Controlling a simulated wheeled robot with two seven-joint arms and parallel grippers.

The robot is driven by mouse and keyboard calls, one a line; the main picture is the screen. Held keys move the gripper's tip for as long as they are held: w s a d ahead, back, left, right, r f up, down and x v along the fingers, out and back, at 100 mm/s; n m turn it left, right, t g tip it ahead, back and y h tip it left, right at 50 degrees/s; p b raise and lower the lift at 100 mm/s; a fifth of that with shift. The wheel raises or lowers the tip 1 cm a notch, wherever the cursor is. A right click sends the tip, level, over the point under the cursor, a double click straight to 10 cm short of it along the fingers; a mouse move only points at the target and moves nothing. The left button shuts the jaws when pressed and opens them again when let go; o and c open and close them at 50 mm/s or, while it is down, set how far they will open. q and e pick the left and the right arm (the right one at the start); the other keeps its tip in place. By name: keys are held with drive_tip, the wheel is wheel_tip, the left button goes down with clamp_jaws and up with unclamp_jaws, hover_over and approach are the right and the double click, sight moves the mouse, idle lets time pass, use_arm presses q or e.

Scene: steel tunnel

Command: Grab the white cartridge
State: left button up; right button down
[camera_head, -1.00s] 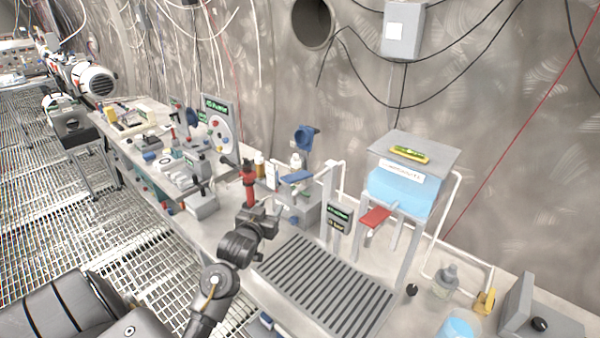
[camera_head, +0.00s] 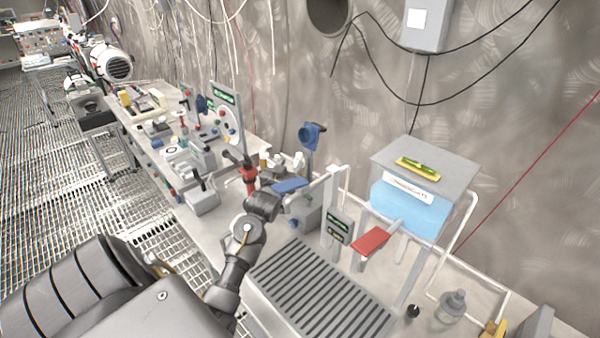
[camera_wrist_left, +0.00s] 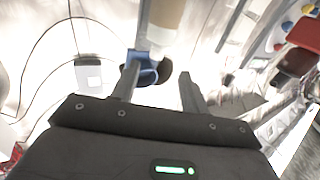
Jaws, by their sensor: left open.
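In the head view, my left gripper (camera_head: 272,190) reaches over the bench, beside the blue paddle of a small dispenser. Its fingertips are hard to make out there. In the left wrist view, the two fingers of my left gripper (camera_wrist_left: 160,88) are apart with nothing clearly held between them. A pale tan and white cylinder (camera_wrist_left: 165,22) stands ahead of them, next to a blue part (camera_wrist_left: 143,66). A small white piece (camera_head: 298,160) shows behind the blue paddle; I cannot tell for certain whether it is the white cartridge. My right gripper is not in view.
A blue paddle (camera_head: 290,185) and a red upright device (camera_head: 249,178) are close to the left hand. A blue tap-like part (camera_head: 310,134) rises behind. A ribbed tray (camera_head: 318,298) lies in front, with a blue-fronted dispenser (camera_head: 408,212) to its right.

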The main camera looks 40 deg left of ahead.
sight(298, 156)
use_arm(q)
drive_tip(key=shift+w+a, duration=0.1)
drive_tip(key=shift+w, duration=0.35)
drive_tip(key=shift+w+r+p, duration=0.2)
drive_tip(key=shift+w+p, duration=0.15)
drive_tip(key=shift+p, duration=0.1)
drive_tip(key=p+x, duration=0.1)
drive_tip(key=x, duration=0.2)
drive_tip(key=shift+w+f, duration=0.2)
drive_tip(key=shift+w, duration=0.05)
drive_tip(key=shift+w+a+p, duration=0.15)
drive_tip(key=shift+w+p, duration=0.15)
drive_tip(key=shift+w, duration=0.05)
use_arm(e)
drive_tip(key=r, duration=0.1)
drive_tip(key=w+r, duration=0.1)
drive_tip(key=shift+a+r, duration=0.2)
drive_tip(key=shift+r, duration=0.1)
use_arm(q)
clamp_jaws()
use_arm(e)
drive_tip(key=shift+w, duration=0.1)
